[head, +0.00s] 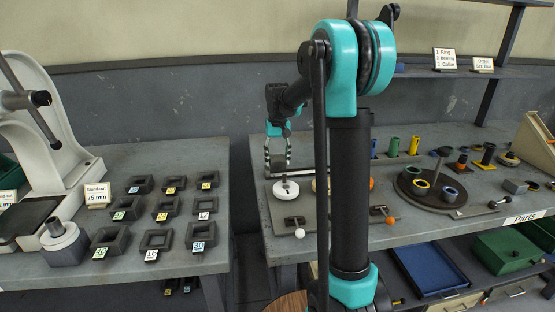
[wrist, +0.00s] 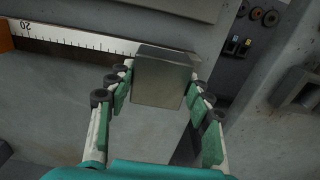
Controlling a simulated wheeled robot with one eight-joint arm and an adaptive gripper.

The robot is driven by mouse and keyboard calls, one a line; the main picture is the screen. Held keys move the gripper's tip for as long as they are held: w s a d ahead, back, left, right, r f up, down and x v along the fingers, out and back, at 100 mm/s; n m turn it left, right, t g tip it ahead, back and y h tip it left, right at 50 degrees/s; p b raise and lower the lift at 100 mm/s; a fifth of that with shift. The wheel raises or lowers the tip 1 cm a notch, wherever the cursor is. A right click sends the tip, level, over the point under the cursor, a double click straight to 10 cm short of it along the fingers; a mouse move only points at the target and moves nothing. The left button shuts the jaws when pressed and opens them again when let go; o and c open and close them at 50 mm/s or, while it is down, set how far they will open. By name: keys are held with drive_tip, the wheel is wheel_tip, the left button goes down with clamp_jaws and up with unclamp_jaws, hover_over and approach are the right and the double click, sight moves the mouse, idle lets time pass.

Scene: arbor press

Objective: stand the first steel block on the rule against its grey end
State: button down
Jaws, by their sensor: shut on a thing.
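My gripper (wrist: 162,88) is shut on a grey steel block (wrist: 161,76), one finger on each side of it. In the head view my gripper (head: 278,160) is at the left edge of the right-hand bench, and the block is hard to make out there. The white rule (wrist: 75,39) with black ticks and a "20" mark runs from the left up to the block in the wrist view. The block covers the rule's right part, so its grey end is not clear. I cannot tell whether the block touches the rule.
An orange piece (wrist: 5,38) is at the rule's left in the wrist view. A white round disc (head: 285,190) stands near my gripper. A gap separates the right bench from the left bench (head: 215,262), which holds several dark square holders. A round tray (head: 470,196) is farther right.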

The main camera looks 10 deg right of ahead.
sight(277, 158)
drive_tip(key=shift+f, duration=0.55)
drive_tip(key=c, duration=0.6)
unclamp_jaws()
drive_tip(key=shift+c, duration=0.2)
wheel_tip(277, 158, up, 13)
drive_tip(key=shift+r, duration=0.1)
